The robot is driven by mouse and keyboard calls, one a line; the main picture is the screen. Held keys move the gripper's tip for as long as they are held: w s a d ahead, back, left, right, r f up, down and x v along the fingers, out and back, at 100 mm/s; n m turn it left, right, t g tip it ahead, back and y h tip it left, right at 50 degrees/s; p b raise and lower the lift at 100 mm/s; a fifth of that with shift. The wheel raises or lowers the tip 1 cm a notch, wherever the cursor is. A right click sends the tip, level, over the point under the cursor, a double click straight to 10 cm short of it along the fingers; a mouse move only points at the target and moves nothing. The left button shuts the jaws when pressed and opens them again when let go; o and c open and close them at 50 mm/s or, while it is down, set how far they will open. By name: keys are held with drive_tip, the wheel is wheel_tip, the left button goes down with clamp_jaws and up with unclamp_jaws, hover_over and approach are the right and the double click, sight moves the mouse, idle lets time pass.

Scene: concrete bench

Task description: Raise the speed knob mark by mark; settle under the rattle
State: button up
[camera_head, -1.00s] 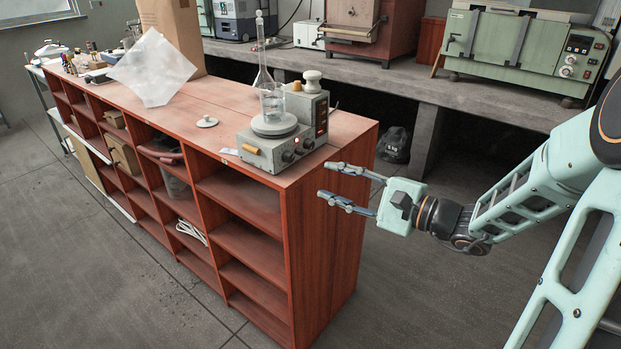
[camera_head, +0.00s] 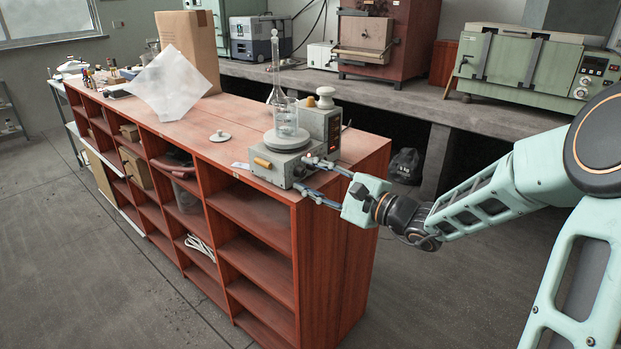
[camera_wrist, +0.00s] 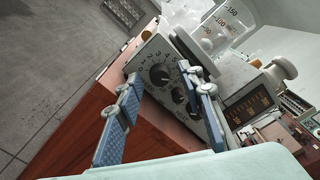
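The grey stirrer (camera_head: 269,167) stands on the near end of the red-brown shelf unit. A clear beaker (camera_head: 285,117) with some liquid sits on its round plate; its marked wall also shows in the wrist view (camera_wrist: 228,22). The stirrer's sloped front panel (camera_wrist: 150,57) carries printed numbers around a dark knob (camera_wrist: 159,75), with a second dark knob (camera_wrist: 179,96) beside it. My gripper (camera_head: 306,174) is open and empty at the panel's right side. In the wrist view its fingers (camera_wrist: 160,75) spread on either side of the knobs; contact is unclear.
A tall flask (camera_head: 276,75) stands behind the beaker, close to the stirrer's upright box with a dark display (camera_wrist: 249,106). A small white lid (camera_head: 220,136) lies left of the stirrer. The shelf unit's right edge (camera_head: 345,185) is just under my gripper.

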clamp_jaws()
drive_tip(key=m+p, duration=0.2)
drive_tip(key=shift+r+m+p, duration=0.25)
drive_tip(key=shift+m+p, duration=0.05)
drive_tip(key=shift+p, duration=0.1)
drive_tip(key=shift+f+m+p, duration=0.1)
drive_tip(key=shift+m+p, duration=0.55)
drive_tip(key=shift+m, duration=0.25)
drive_tip(key=shift+f+m, duration=0.15)
drive_tip(key=shift+m, duration=0.15)
unclamp_jaws()
drive_tip(key=v, duration=1.2)
